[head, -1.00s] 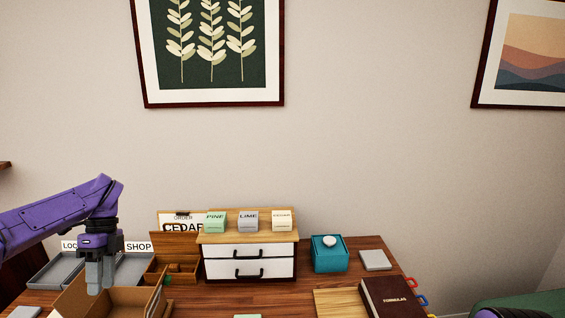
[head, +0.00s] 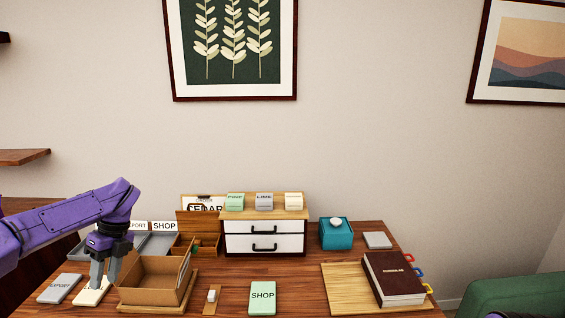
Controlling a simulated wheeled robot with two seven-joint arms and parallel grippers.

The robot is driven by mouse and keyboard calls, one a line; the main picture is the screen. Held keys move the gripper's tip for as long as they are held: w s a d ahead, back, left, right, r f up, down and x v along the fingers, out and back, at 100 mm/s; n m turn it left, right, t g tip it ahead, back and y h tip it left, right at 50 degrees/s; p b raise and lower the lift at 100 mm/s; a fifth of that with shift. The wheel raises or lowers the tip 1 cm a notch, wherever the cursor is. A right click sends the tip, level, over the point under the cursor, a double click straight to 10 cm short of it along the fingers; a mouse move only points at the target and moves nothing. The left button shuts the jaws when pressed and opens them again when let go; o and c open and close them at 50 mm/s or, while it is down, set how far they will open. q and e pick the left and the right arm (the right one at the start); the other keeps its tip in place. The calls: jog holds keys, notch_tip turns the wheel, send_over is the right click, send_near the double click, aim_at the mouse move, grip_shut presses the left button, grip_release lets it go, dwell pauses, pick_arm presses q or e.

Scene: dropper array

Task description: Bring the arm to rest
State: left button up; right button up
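My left gripper (head: 105,275) points down at the left of the table, just left of an open cardboard box (head: 155,282). Its two fingers stand apart with a gap between them, and I see nothing held. A cream block (head: 92,291) lies on the table by the fingertips; whether they touch it I cannot tell. My purple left arm reaches in from the left edge. My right gripper does not show.
A grey card (head: 60,288), a green SHOP card (head: 263,297) and a small switch-like piece (head: 212,295) lie in front. Behind are grey trays (head: 157,244), a white drawer unit (head: 264,242) and a teal box (head: 336,235). A brown book (head: 393,278) lies right.

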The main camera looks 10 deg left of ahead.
pick_arm(q)
jog(key=w+d+f+m+t+y, duration=0.1)
jog(key=w+f+m+t+y, duration=0.15)
jog(key=m, duration=0.25)
jog(key=w+d+f+m+t+y+b, duration=0.1)
jog(key=f+m+y, duration=0.3)
jog(key=m, duration=0.2)
jog(key=w+d+f+m+t+y, duration=0.1)
jog(key=f+m+t+y, duration=0.15)
jog(key=m, duration=0.25)
jog(key=s+d+f+m+t+h+b, duration=0.2)
jog(key=d+f+m+t, duration=0.4)
jog(key=d+f+m, duration=0.6)
jog(key=s+d+f+m+g+h+b, duration=0.15)
jog(key=s+d+f+m+h, duration=0.35)
jog(key=s+f+m, duration=0.8)
jog(key=s+f+m+g+b, duration=0.1)
jog(key=s+f+m, duration=0.1)
jog(key=s, duration=0.6)
jog(key=s+f+m+g+b, duration=0.1)
jog(key=s+f+m+g, duration=0.1)
jog(key=s, duration=0.7)
jog(key=shift+d+f, duration=0.35)
jog(key=shift+f, duration=0.05)
jog(key=shift+w, duration=0.1)
